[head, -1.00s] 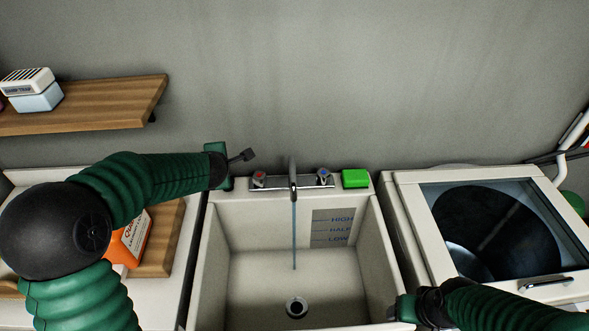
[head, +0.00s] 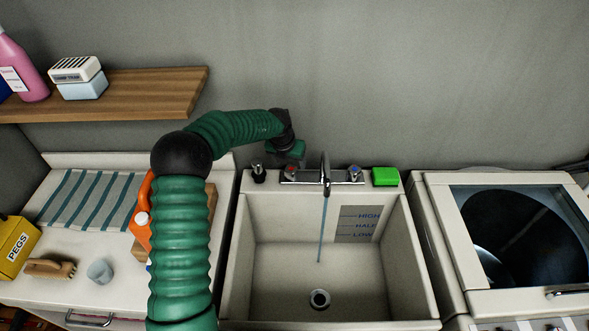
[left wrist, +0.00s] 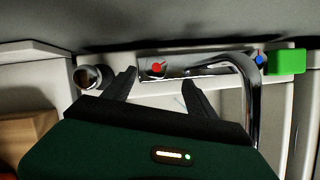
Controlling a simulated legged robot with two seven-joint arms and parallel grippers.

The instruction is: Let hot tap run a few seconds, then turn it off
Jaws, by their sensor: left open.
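The hot tap knob (head: 291,172), marked red, sits at the left of the chrome tap fitting; it also shows in the left wrist view (left wrist: 157,70). A thin stream of water (head: 322,232) falls from the spout (head: 325,172) into the white sink (head: 245,270). The blue-marked knob (head: 355,173) is at the right. My left gripper (head: 289,160) is above and behind the hot knob. In the left wrist view its fingers (left wrist: 160,90) are open, one to each side of the red knob, with no clear contact. My right gripper is out of view.
A dark cylinder (left wrist: 92,77) stands on the sink rim left of the hot knob. A green block (head: 385,177) is at the rim's right. A washer (head: 438,215) stands right of the sink. An orange bottle (head: 140,222) is behind my left arm. A wooden shelf (head: 160,92) hangs above.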

